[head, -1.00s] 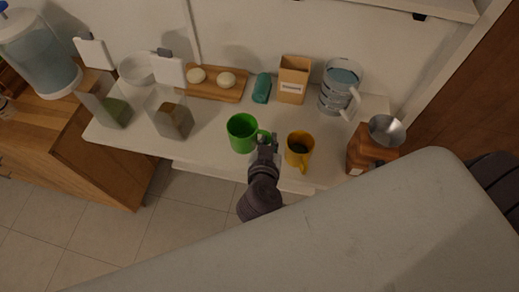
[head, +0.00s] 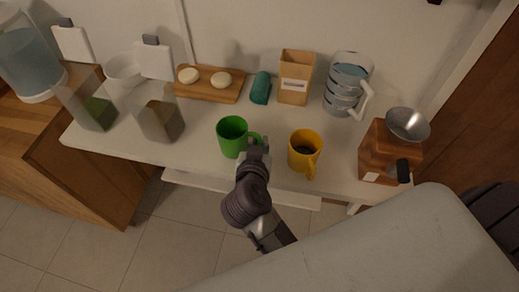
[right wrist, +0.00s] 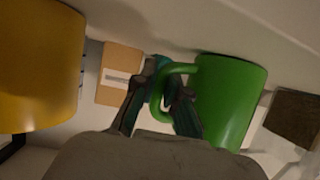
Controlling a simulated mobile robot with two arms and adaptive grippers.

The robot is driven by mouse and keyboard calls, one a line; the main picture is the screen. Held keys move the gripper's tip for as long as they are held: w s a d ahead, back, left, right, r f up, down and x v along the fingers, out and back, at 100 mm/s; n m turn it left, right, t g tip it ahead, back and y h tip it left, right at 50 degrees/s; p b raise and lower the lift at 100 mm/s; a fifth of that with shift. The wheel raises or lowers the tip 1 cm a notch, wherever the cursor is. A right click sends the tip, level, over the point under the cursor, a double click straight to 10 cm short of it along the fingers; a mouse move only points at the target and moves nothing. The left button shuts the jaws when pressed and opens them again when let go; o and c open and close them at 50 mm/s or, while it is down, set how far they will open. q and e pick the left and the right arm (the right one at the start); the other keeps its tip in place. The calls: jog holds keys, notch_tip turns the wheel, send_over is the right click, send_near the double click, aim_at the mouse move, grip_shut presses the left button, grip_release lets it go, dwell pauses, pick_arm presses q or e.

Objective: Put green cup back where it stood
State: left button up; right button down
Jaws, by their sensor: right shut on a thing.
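The green cup (head: 231,137) is upright at the front middle of the white table, and I cannot tell whether it touches the top. It fills the right of the right wrist view (right wrist: 228,98), its handle pointing to my gripper. My right gripper (head: 257,147) is shut on the cup's handle. In the right wrist view its fingers (right wrist: 158,108) are on both sides of the handle. The yellow cup (head: 303,152) stands to the right with dark contents; it also shows at the left of the right wrist view (right wrist: 40,65). My left gripper is out of view.
Spice dispensers with green (head: 97,114) and brown (head: 161,122) contents stand on the left. A wooden board (head: 208,92), a teal object (head: 260,88), a paper bag (head: 295,78), a glass pitcher (head: 346,86) and a grinder (head: 388,152) surround the middle. The white tabletop (head: 196,150) is bare left of the cup.

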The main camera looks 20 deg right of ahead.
jog(key=shift+r, duration=0.1)
jog(key=c, duration=1.2)
grip_release()
jog(key=shift+s, duration=0.1)
jog(key=p+v, duration=0.9)
jog(key=v, duration=0.3)
